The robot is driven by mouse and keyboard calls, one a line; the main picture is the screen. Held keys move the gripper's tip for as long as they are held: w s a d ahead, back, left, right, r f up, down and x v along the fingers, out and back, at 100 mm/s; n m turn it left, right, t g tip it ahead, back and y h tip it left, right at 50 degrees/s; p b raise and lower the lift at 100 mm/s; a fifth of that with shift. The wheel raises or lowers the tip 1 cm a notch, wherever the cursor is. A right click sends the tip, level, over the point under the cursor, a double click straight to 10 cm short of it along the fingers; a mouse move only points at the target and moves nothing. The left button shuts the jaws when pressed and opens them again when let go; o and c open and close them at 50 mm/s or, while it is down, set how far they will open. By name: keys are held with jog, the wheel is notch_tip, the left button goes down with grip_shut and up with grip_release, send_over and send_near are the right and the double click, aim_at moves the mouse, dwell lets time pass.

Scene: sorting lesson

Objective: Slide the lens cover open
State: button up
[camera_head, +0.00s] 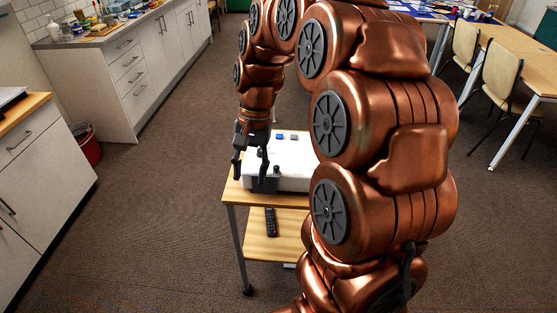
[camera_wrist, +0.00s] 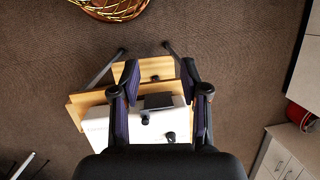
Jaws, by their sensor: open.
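A white box-shaped device, apparently a projector (camera_head: 296,180), stands on a small wooden cart (camera_head: 235,192). A dark flat piece at its front edge, apparently the lens cover (camera_wrist: 158,101), shows in the wrist view between my fingers. It also shows in the head view (camera_head: 265,185), partly behind a finger. Two dark knobs, one near the cover (camera_wrist: 145,119) and one farther back (camera_wrist: 170,136), stand on the device. My gripper (camera_head: 250,177) is open and empty above the front left of the device. Whether a finger touches it I cannot tell. My arm hides the device's right side.
A dark remote (camera_head: 270,222) lies on the cart's lower shelf (camera_head: 290,240). White cabinets (camera_head: 130,75) and a red bin (camera_head: 87,143) stand left. Floor between is clear.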

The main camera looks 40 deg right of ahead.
jog(key=w+d+f+m+y, duration=0.1)
jog(key=w+d+f+m, duration=0.1)
jog(key=w+d+m, duration=0.45)
jog(key=m+t, duration=0.1)
jog(key=m, duration=0.1)
send_near(277, 167)
jog(key=shift+y, duration=0.3)
jog(key=shift+d+p+x, duration=0.15)
jog(key=shift+p+x, duration=0.7)
jog(key=shift+x, duration=1.15)
jog(key=shift+d+p+x, duration=0.15)
jog(key=shift+p+x, duration=0.65)
jog(key=shift+x, duration=1.25)
jog(key=shift+w+f, duration=0.1)
grip_shut()
